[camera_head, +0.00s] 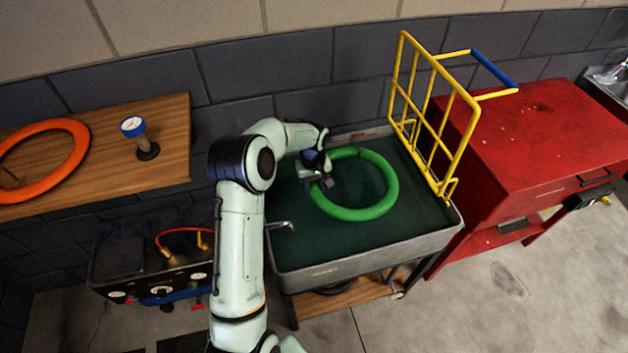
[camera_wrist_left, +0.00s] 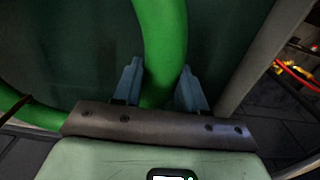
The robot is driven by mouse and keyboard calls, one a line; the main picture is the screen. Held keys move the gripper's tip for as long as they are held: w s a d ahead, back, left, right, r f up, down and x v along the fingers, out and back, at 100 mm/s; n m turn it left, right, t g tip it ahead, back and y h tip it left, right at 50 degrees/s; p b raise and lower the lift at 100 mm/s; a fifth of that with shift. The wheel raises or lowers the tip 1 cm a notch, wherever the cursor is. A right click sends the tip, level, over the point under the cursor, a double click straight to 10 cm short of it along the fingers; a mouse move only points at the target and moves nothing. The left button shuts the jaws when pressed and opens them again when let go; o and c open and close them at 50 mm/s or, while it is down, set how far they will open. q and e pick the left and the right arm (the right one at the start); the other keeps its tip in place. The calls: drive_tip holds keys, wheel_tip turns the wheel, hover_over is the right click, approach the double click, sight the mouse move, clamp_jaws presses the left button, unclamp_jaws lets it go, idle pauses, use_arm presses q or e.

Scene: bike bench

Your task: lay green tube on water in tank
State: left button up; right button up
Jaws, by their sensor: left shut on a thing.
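The green tube (camera_head: 366,213) is a ring over the dark water of the grey tank (camera_head: 365,249) in the head view. I cannot tell whether it touches the water. My left gripper (camera_head: 322,184) is shut on the left side of the tube. In the left wrist view the green tube (camera_wrist_left: 163,50) runs between the two blue-grey fingers of the left gripper (camera_wrist_left: 160,88). The fingers hide a little of the tube. My right gripper is not in view.
A yellow rack (camera_head: 431,110) with a blue bar stands at the tank's right edge, beside a red cabinet (camera_head: 545,130). A wooden shelf on the left holds an orange tube (camera_head: 76,160) and a gauge (camera_head: 133,127). A compressor-like unit (camera_head: 160,270) stands below.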

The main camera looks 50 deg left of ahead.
use_arm(q)
wheel_tip(320, 180, down, 8)
drive_tip(key=b, duration=0.2)
drive_tip(key=shift+b, duration=0.4)
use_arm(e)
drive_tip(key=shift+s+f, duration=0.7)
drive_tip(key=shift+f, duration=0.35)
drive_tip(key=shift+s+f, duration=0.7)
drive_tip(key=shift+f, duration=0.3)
use_arm(q)
drive_tip(key=shift+w+r, duration=0.1)
drive_tip(key=o, duration=1.2)
wheel_tip(320, 180, up, 13)
drive_tip(key=shift+r, duration=0.2)
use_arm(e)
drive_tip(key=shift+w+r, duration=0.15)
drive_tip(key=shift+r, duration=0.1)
